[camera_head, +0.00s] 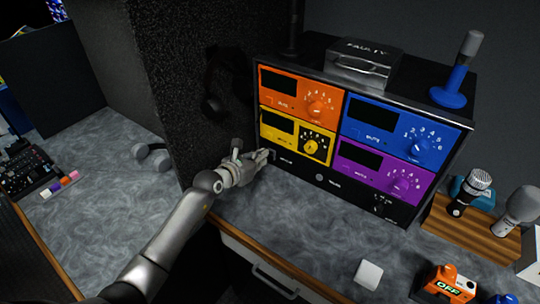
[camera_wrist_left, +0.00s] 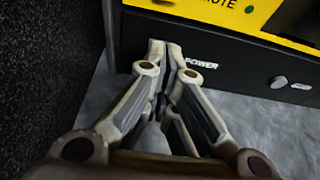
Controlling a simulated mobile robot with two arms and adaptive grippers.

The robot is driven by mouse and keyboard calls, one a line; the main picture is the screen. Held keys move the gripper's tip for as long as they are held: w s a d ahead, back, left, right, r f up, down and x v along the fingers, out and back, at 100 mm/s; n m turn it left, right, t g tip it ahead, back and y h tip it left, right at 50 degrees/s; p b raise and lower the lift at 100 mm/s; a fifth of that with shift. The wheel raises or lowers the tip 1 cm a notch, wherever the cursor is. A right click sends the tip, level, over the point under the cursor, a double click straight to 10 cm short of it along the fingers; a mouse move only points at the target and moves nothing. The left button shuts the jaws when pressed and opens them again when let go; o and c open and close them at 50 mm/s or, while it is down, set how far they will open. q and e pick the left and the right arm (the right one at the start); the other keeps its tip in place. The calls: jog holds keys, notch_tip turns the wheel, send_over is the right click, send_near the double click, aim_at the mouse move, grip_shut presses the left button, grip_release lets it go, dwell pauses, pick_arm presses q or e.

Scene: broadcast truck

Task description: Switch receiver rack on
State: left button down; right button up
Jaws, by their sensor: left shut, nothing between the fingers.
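The receiver rack (camera_head: 333,183) stands on the grey counter, with orange, blue, yellow and purple receiver panels above a black bottom strip. Their display windows are dark. My left gripper (camera_head: 265,157) is at the left end of that strip, below the yellow panel (camera_head: 296,137). In the left wrist view, my left gripper (camera_wrist_left: 172,50) is shut and empty, its fingertips at the black strip (camera_wrist_left: 235,69) just left of the word POWER. The fingers hide any switch there, and I cannot tell whether they touch it. My right gripper is not in view.
A box marked FAULTY (camera_head: 365,64) and a blue-based microphone (camera_head: 454,85) stand on the rack. A wooden holder with microphones (camera_head: 470,225) is at right. A dark speckled wall is left of the rack.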

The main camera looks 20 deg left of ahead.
pick_arm(q)
jog(key=shift+b+x, duration=1.05)
jog(key=shift+x, duration=0.5)
dwell(0.6)
jog(key=p+v, duration=0.2)
jog(key=shift+s+a+r+p, duration=0.1)
jog(key=shift+s+r+p, duration=0.1)
jog(key=shift+p, duration=0.2)
jog(key=p+v, duration=0.3)
jog(key=v, duration=0.1)
jog(key=shift+s+a+p, duration=0.1)
jog(key=shift+s+p, duration=0.1)
jog(key=shift+p, duration=0.15)
